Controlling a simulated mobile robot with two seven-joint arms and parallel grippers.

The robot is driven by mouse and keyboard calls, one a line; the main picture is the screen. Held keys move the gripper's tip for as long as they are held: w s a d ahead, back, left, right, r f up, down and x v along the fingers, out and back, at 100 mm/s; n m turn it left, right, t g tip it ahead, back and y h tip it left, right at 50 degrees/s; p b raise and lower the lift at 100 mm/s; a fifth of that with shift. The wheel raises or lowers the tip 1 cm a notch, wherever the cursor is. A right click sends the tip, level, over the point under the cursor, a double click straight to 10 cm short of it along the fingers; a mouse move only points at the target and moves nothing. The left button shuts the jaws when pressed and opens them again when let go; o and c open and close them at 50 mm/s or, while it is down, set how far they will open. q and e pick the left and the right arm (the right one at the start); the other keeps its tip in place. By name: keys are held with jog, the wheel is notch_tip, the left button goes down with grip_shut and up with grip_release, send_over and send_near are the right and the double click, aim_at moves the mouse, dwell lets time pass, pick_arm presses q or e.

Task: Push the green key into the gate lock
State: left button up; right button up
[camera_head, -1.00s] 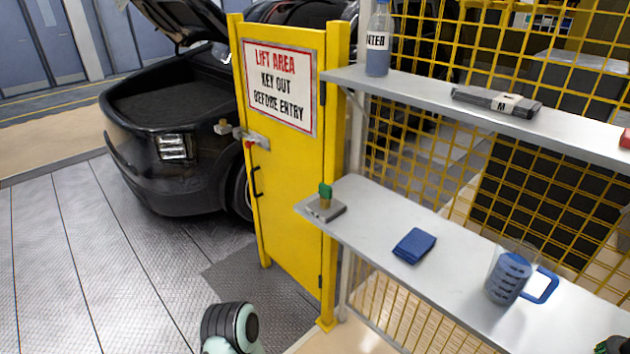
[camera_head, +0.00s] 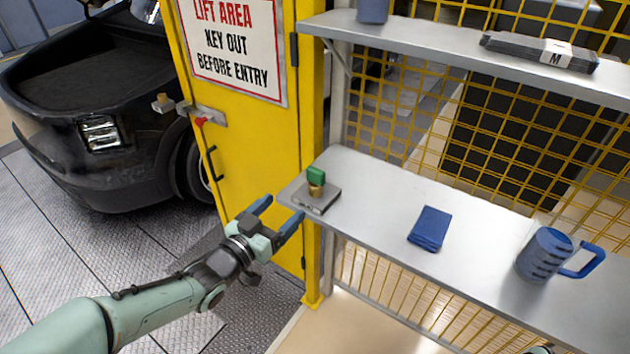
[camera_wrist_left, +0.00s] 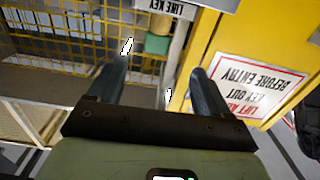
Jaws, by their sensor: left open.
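The green key (camera_head: 316,176) stands upright, with a brass part below its green head, in a small grey holder (camera_head: 318,200) at the left end of the lower shelf. The gate lock (camera_head: 203,116) is a grey plate with a red part on the yellow gate. My left gripper (camera_head: 279,214) is open and empty, just left of and below the holder, not touching the key. In the left wrist view the green key (camera_wrist_left: 157,43) shows beyond and between the two fingertips (camera_wrist_left: 160,72). My right gripper is not recognisable in any view.
The lower shelf (camera_head: 375,190) holds a folded blue cloth (camera_head: 430,228) and a blue measuring jug (camera_head: 545,255). The upper shelf (camera_head: 450,50) overhangs behind. The yellow gate (camera_head: 255,130) and a black car (camera_head: 90,150) stand left. Open floor lies before the gate.

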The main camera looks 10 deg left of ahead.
aim_at(314, 177)
pick_arm(q)
jog(key=x, duration=0.5)
jog(key=r+p+x, duration=0.1)
jog(key=x, duration=0.2)
jog(key=shift+d, duration=0.15)
jog(key=p+x, duration=0.1)
jog(key=x, duration=0.4)
jog(key=shift+w, duration=0.15)
pick_arm(e)
jog(key=r, duration=0.1)
jog(key=w+r, duration=0.1)
jog(key=shift+w+r, duration=0.1)
jog(key=shift+r, duration=0.2)
pick_arm(q)
jog(key=c, duration=1.1)
